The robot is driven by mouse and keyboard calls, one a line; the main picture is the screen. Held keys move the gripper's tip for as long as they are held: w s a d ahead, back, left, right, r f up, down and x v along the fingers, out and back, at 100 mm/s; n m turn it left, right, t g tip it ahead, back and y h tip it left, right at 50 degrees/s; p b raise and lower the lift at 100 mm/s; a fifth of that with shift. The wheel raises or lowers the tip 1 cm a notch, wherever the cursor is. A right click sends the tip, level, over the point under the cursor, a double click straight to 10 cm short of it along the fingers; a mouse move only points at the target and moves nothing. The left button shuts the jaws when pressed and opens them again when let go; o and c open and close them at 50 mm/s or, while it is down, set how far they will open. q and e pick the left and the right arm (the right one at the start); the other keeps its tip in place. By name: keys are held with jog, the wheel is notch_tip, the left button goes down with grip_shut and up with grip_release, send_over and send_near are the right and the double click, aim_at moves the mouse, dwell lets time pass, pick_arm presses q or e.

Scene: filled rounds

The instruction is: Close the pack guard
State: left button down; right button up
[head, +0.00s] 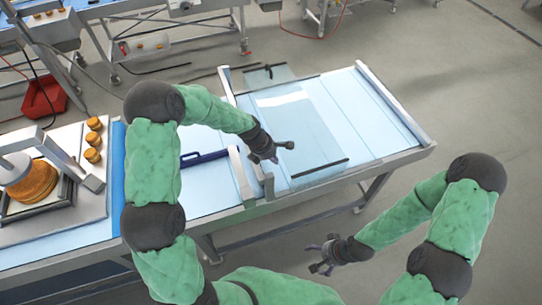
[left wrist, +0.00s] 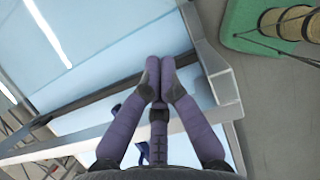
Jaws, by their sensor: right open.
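A clear panel (head: 302,118), which looks like the pack guard, lies over the right part of the pale blue conveyor bed. A dark bar (head: 320,168) runs along its near edge. A smaller clear piece with a black handle (head: 268,70) sticks out past the far side of the bed; I cannot tell how it joins the panel. My left gripper (head: 284,146) is just left of the panel, near the metal cross frame. In the left wrist view its fingertips (left wrist: 159,66) are together, with nothing visible between them. My right gripper (head: 325,256) is open and empty in front of the conveyor.
A metal rail (head: 240,176) crosses the bed beside my left gripper, and a blue bar (head: 205,157) lies left of it. Orange-brown rounds (head: 93,140) sit on the left station. Floor is free right of the conveyor.

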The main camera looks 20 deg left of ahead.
pick_arm(q)
jog(key=x, duration=0.7)
jog(key=shift+w+a+p, duration=0.15)
jog(key=shift+w+p, duration=0.05)
jog(key=shift+p, duration=0.15)
jog(key=shift+f, duration=0.1)
